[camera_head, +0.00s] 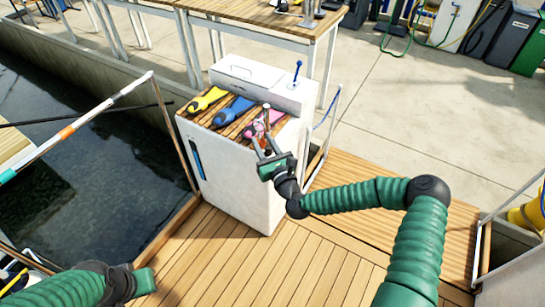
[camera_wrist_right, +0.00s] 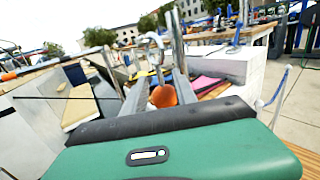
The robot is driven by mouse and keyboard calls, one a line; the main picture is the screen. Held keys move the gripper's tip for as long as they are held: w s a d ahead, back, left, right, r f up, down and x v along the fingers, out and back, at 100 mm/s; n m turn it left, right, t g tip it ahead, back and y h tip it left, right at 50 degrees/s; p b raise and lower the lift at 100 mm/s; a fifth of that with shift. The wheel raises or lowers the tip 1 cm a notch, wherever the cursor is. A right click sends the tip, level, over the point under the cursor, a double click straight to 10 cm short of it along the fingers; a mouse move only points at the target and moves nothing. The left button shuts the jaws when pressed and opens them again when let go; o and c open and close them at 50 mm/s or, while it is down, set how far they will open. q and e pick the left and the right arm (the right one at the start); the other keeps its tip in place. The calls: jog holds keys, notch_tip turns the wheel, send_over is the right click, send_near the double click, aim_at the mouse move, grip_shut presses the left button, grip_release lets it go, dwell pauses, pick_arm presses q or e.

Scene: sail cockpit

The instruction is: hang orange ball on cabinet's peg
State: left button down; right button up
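The white cabinet (camera_head: 240,185) has a slatted wooden top and a white raised box at the back. A blue peg (camera_head: 297,72) stands upright on that box. My right gripper (camera_head: 262,137) is over the cabinet's near right corner, with its fingers pointing at the top. The orange ball (camera_wrist_right: 163,96) shows between its two fingers in the right wrist view, close to both. Whether they press on it cannot be told. The peg is farther back, apart from the gripper. My left gripper (camera_head: 143,281) is low at the left over the deck; its fingers are not clear.
Yellow (camera_head: 207,99), blue (camera_head: 234,110) and pink (camera_head: 263,123) flat items lie on the cabinet top. A thin metal piece (camera_head: 267,106) stands by my right fingers. A wooden table (camera_head: 270,15) is behind. Water lies left; the plank deck in front is clear.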

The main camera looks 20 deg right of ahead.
jog(key=s, duration=1.6)
jog(key=s+a+f+n+g+y, duration=0.2)
jog(key=a+f+n+g+y, duration=0.15)
jog(key=f+n, duration=0.2)
jog(key=s+a+f+n+g+y, duration=0.25)
jog(key=a+f+n, duration=0.2)
jog(key=n, duration=0.25)
jog(key=s+d+f+n+g+h, duration=0.3)
jog(key=s+f+n+g, duration=0.3)
jog(key=n, duration=0.5)
jog(key=s+d+r+n+g+h+p, duration=0.1)
jog(key=r+n+p, duration=0.5)
jog(key=r, duration=0.6)
jog(key=s+d+r+n+g+h+p, duration=0.2)
jog(key=r+n+p, duration=0.4)
jog(key=r, duration=0.7)
jog(key=shift+s+d+g+h, duration=0.25)
jog(key=shift+s+g+h, duration=0.25)
jog(key=shift+s, duration=0.3)
